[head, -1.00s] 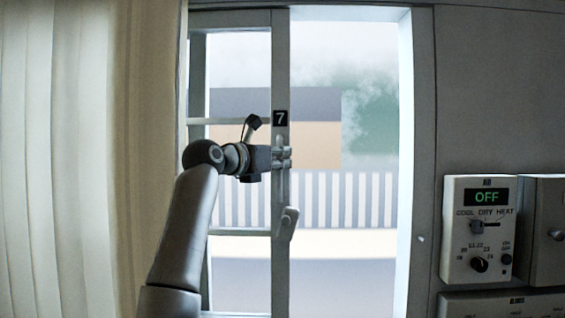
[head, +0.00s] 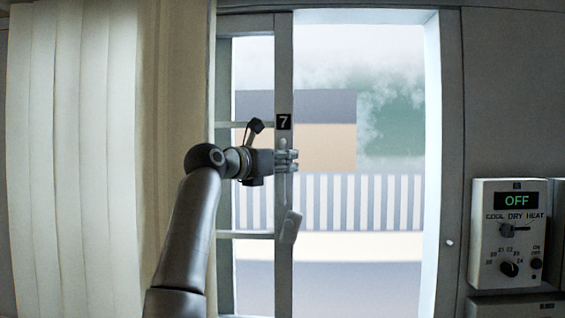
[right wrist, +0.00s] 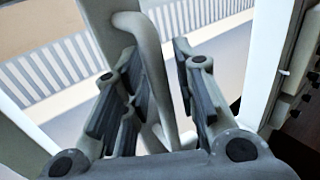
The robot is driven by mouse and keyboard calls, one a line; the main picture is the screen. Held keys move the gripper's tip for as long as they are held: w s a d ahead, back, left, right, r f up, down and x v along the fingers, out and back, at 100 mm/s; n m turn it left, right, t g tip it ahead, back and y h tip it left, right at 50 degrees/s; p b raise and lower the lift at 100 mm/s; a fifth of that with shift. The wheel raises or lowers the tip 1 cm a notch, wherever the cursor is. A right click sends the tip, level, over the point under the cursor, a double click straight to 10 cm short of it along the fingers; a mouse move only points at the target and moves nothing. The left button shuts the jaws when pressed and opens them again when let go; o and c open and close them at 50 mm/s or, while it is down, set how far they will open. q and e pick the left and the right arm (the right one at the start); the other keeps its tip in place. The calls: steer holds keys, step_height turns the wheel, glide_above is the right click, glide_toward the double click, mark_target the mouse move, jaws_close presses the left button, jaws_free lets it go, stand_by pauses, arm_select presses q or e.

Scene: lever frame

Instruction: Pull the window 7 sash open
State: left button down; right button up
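The window 7 sash (head: 284,70) is a grey framed pane with a black "7" label (head: 284,122) on its right stile. It stands partway left in the window frame, with a wide gap on its right. A pale handle (head: 283,145) runs down the stile; in the right wrist view the bent bar (right wrist: 148,50) passes between my fingers. My right gripper (head: 291,160) is at this handle. In the right wrist view its dark finger pads (right wrist: 160,95) stand apart on either side of the bar, with some space showing. Contact is unclear. My left gripper is not in view.
A cream curtain (head: 80,150) hangs left of the window. A tilted grey lever (head: 290,227) sits low on the stile. The frame's right jamb (head: 432,150) bounds the gap. A control panel (head: 508,235) reading OFF is on the right wall.

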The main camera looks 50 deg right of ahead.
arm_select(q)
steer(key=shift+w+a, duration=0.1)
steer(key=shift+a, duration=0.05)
arm_select(e)
steer(key=shift+a, duration=0.1)
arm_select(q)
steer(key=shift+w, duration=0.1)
arm_select(e)
steer(key=s+a, duration=0.1)
steer(key=a, duration=1)
steer(key=shift+a, duration=0.4)
